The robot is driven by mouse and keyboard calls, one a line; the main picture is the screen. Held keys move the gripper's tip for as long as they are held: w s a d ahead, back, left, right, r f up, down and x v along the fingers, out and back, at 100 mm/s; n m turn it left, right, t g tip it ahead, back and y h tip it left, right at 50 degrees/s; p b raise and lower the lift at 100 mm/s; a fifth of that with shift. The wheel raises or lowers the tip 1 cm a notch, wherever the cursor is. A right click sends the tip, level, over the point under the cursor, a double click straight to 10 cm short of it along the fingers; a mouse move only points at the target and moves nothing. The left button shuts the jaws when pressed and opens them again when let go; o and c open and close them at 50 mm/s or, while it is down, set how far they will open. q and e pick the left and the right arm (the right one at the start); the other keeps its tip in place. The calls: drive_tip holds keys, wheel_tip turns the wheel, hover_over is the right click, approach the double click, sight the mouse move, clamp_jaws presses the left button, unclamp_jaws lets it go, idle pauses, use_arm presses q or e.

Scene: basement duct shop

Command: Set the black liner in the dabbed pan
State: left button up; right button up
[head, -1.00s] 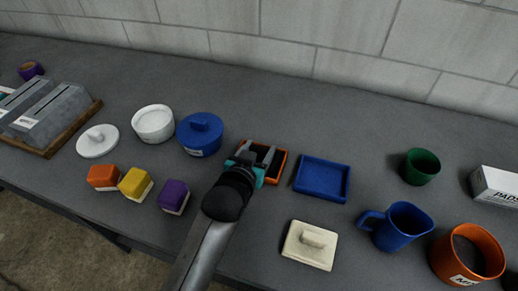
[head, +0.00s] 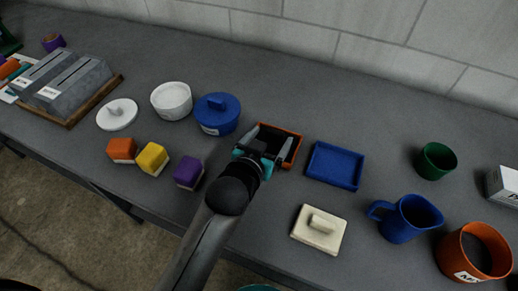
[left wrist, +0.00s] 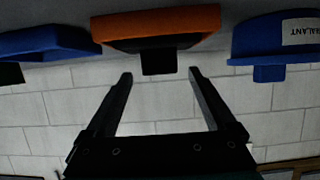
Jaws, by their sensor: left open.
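The black liner (head: 262,146) shows as a dark block at the orange pan (head: 296,152), between my left gripper's fingers. In the left wrist view, which is upside down, a black block (left wrist: 158,62) stands out from the orange pan (left wrist: 155,24), clear of both fingers. My left gripper (head: 273,135) is open, with a finger on each side and nothing held; it also shows in the left wrist view (left wrist: 160,76). A blue pan (head: 335,165) lies to the right and looks empty. I cannot make out a dab in either pan. My right gripper is not in view.
A blue lidded pot (head: 217,114), labelled as sealant in the wrist view, and a white bowl (head: 171,100) stand left. Purple (head: 188,172), yellow (head: 152,158) and orange blocks (head: 121,150) sit nearer. A cream lidded piece (head: 318,230) and blue jug (head: 405,218) stand right.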

use_arm(q)
drive_tip(key=p+v, duration=0.1)
drive_tip(key=v, duration=0.7)
drive_tip(key=shift+s, duration=0.2)
